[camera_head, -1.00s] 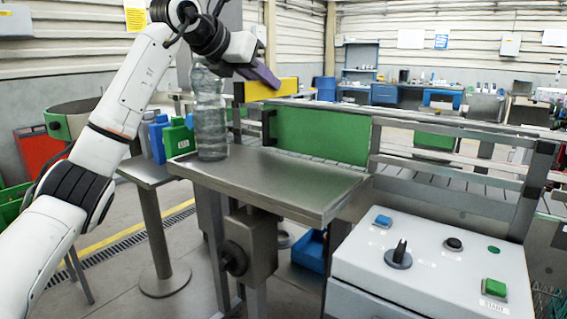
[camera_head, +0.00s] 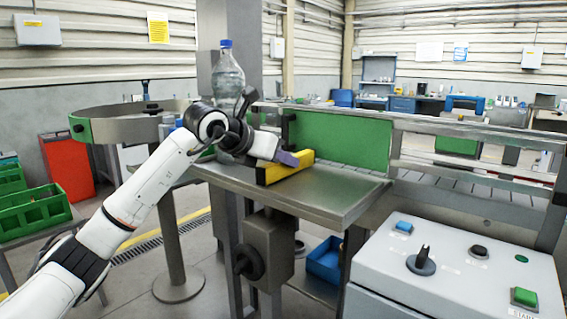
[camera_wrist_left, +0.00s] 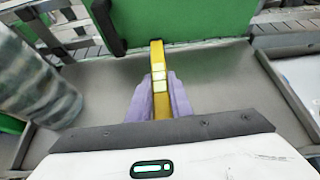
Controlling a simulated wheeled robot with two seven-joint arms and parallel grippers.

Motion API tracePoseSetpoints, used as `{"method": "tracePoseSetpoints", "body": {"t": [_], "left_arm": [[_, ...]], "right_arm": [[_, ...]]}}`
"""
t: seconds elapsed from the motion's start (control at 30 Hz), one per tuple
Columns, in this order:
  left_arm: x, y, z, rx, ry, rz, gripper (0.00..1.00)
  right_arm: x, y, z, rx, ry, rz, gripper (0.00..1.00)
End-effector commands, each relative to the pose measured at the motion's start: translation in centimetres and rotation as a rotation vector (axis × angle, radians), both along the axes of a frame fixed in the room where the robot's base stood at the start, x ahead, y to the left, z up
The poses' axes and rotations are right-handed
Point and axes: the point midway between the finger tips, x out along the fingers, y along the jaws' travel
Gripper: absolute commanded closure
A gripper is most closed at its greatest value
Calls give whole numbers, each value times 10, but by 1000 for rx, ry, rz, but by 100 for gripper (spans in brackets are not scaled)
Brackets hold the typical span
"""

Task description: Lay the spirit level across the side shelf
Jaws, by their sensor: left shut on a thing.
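The yellow spirit level (camera_head: 270,174) is in my left gripper (camera_head: 291,160), whose purple fingers are shut on it. In the left wrist view the level (camera_wrist_left: 158,65) runs away from me between the two fingers (camera_wrist_left: 159,98). The side shelf (camera_head: 325,190) is a grey metal plate beside the conveyor. The level is low over the shelf, close to its surface; I cannot tell whether it touches. My right gripper is not in view.
A clear bottle with a blue cap (camera_head: 228,75) stands at the shelf's left end, close behind my left arm. A green panel (camera_head: 343,140) rises behind the shelf. The control box (camera_head: 450,275) is at the right. The shelf's right part is clear.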

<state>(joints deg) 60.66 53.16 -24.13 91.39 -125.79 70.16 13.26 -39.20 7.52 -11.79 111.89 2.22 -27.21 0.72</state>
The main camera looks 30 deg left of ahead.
Motion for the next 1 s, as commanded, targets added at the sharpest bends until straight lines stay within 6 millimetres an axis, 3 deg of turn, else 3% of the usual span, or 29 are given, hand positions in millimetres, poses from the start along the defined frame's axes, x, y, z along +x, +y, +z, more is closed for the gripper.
{"method": "tracePoseSetpoints", "body": {"t": [0.37, 0.4, 0.5, 0.87, 1.0], "left_arm": [[0, 0, -4, 0, -4, 0, 100], [0, 0, -6, 0, -1, 0, 80], [0, 0, -5, 0, -1, 0, 63], [-1, 0, -1, 0, -2, 0, 63], [-17, 3, 6, 2, -4, 1, 63]], "right_arm": [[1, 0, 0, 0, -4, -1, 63], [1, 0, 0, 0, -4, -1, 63], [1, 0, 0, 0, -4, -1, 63], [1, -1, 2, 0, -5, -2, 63], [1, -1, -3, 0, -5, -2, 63]]}}
